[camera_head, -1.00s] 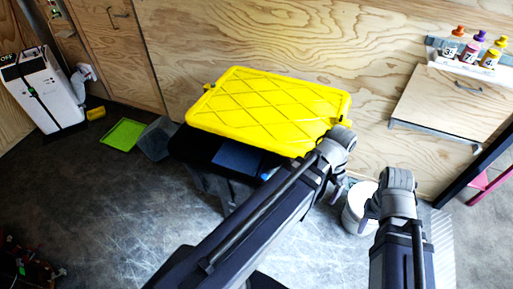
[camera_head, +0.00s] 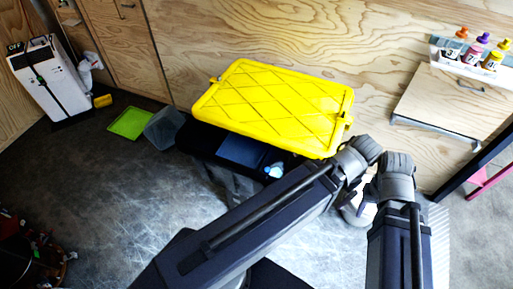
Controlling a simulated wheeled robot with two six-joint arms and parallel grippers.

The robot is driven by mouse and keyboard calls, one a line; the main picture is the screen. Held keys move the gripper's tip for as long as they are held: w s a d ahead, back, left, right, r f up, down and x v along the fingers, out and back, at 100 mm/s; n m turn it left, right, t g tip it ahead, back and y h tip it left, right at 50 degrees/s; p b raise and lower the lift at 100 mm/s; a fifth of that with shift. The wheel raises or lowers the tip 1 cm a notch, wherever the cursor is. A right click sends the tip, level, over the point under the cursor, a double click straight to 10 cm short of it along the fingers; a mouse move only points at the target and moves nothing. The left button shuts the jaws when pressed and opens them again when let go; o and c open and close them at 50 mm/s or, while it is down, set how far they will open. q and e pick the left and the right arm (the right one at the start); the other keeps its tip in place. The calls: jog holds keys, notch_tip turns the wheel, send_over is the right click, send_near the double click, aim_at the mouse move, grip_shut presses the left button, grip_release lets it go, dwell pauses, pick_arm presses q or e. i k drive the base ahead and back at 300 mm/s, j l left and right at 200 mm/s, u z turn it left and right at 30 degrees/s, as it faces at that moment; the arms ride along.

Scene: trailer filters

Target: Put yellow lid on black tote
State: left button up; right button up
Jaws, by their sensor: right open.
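The yellow lid (camera_head: 275,105), with a raised diamond pattern, sits askew over the back of the black tote (camera_head: 195,142). The tote's front part shows uncovered below the lid, with a blue item (camera_head: 242,150) and a small light-blue item (camera_head: 274,170) inside. My left arm crosses in front of the tote and hides its right front. Its wrist is just off the lid's right front corner, and the left fingers are not clear. My right gripper (camera_head: 362,193) is open and empty beside the left wrist, to the right of the tote, apart from the lid.
A clear bin (camera_head: 164,128) and a green tray (camera_head: 128,123) lie left of the tote. A plywood wall is close behind. Bottles (camera_head: 472,52) stand on a shelf at right.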

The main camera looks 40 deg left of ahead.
aim_at(277, 103)
jog(key=i+u, duration=0.1)
jog(key=u, duration=0.35)
jog(key=k+u, duration=0.1)
jog(key=u, duration=0.65)
